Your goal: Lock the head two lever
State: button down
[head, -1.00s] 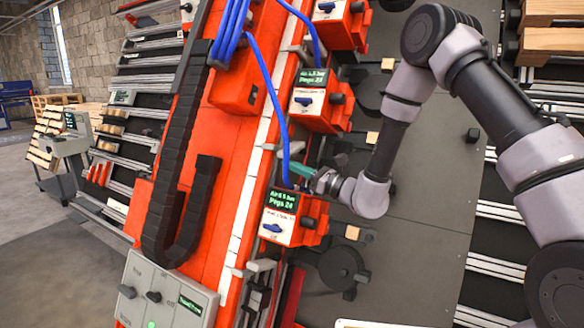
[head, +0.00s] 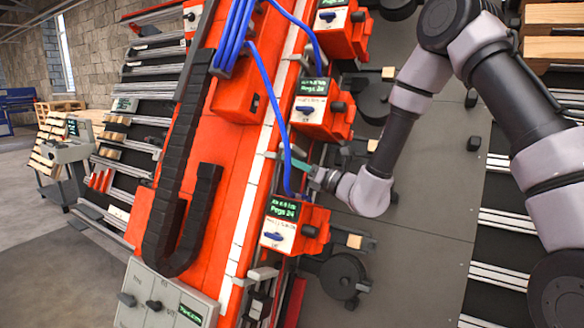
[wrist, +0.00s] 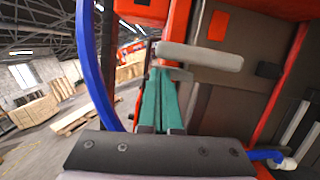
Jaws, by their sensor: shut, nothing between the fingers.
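My gripper (head: 291,161) reaches in from the right, between two orange heads on the rail. Its teal fingers are shut with nothing between them; they also show in the wrist view (wrist: 159,84). A light grey lever bar (wrist: 200,57) lies across the wrist view just beyond the fingertips, close to them; contact cannot be told. The head (head: 291,226) below my gripper has a lit display and a blue knob. Another head (head: 318,108) sits above it. Which is head two cannot be read. The lever by my gripper is largely hidden in the head view.
Blue hoses (head: 270,95) run down the rail beside my gripper; one passes close on the left in the wrist view (wrist: 88,60). A grey control box (head: 165,295) is at lower left. A third head (head: 343,28) stands higher up.

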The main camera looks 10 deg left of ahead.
jog(key=shift+r, duration=0.45)
jog(key=shift+w+r, duration=0.1)
dwell(0.4)
